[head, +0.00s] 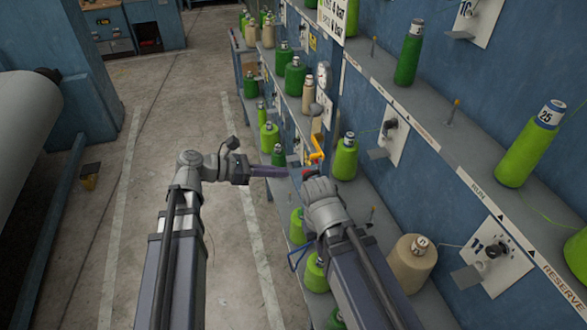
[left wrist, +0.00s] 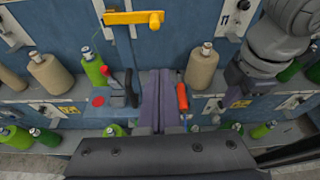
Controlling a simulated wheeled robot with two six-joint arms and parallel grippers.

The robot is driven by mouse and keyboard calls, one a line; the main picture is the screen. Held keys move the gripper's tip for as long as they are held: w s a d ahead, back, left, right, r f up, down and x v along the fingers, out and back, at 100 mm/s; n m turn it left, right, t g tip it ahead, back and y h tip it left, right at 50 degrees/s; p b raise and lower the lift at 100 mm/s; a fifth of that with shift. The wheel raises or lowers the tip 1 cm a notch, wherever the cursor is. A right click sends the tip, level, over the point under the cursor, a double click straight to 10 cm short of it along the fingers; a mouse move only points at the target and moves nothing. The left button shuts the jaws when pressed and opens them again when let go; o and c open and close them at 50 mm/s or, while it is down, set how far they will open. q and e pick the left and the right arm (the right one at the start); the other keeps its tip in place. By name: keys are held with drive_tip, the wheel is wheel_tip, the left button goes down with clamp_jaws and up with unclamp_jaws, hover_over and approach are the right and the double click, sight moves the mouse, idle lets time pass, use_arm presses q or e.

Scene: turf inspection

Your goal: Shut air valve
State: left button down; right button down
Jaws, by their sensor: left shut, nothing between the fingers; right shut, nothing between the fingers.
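The air valve has a yellow lever (head: 316,152) on the blue rack wall, just beyond my grippers in the head view. In the left wrist view the lever (left wrist: 132,18) lies roughly level at the top, beside a thin upright pipe (left wrist: 103,20). My left gripper (head: 290,172) is shut and empty. Its fingers (left wrist: 158,98) point toward the rack below the lever, apart from it. My right gripper (left wrist: 234,88) is shut and empty, to the right of the left one. In the head view its fingers are hidden behind my right wrist.
A red-handled item (left wrist: 182,97) and a red-knobbed lever (left wrist: 102,71) flank my left fingers. Shelves hold several green bobbins (head: 344,157) and beige bobbins (head: 413,262) near both arms. The concrete floor (head: 180,100) on the left is mostly clear.

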use_arm(q)
drive_tip(key=shift+v, duration=1)
drive_tip(key=s+d+f+m+g+y+b, duration=0.25)
drive_tip(key=s+f+m+b, duration=0.2)
drive_tip(key=f, duration=0.35)
drive_tip(key=s+d+f+m+g+y+b, duration=0.25)
drive_tip(key=f+m, duration=0.35)
drive_tip(key=f, duration=0.3)
drive_tip(key=s+a+f+m+y+b, duration=0.1)
drive_tip(key=s+f+m+y+b, duration=0.2)
drive_tip(key=f+m+y, duration=0.2)
drive_tip(key=s+a+f+m+y+b, duration=0.2)
drive_tip(key=s+f+m+y+b, duration=0.1)
drive_tip(key=f+m, duration=0.4)
drive_tip(key=m+y+b, duration=0.1)
drive_tip(key=m+y, duration=0.1)
drive_tip(key=m, duration=0.1)
drive_tip(key=shift+t, duration=0.3)
drive_tip(key=shift+s+a+m, duration=0.1)
drive_tip(key=shift+m, duration=0.15)
